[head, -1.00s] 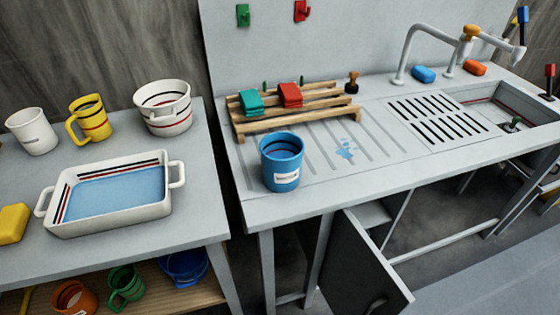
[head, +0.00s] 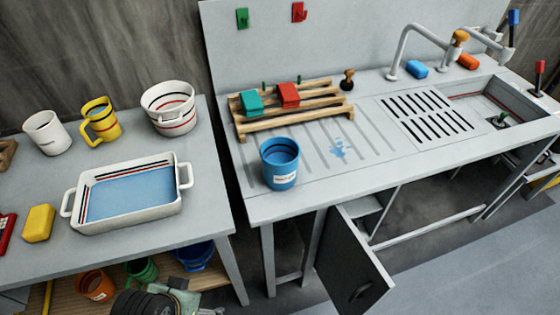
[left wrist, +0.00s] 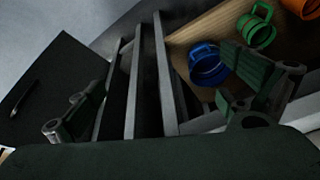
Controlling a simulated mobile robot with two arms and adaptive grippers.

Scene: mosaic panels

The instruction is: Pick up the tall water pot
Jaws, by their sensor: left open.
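A tall blue pot (head: 280,165) with a white label stands upright at the left front of the draining board. A white pot (head: 47,133) with a label, a yellow jug (head: 100,122) and a wide white striped pot (head: 169,108) stand on the left table. I cannot tell for certain which is the tall water pot. In the left wrist view my left gripper (left wrist: 170,102) is open and empty, its two fingers apart. It faces a lower shelf with a blue mug (left wrist: 207,66) and a green mug (left wrist: 258,28). My right gripper is not in view.
A white basin (head: 130,211) of water and a yellow sponge (head: 38,223) lie on the left table (head: 205,215). A wooden rack (head: 300,119) is behind the blue pot. An open cabinet door (head: 350,265) hangs below the sink counter. A gap separates table and counter.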

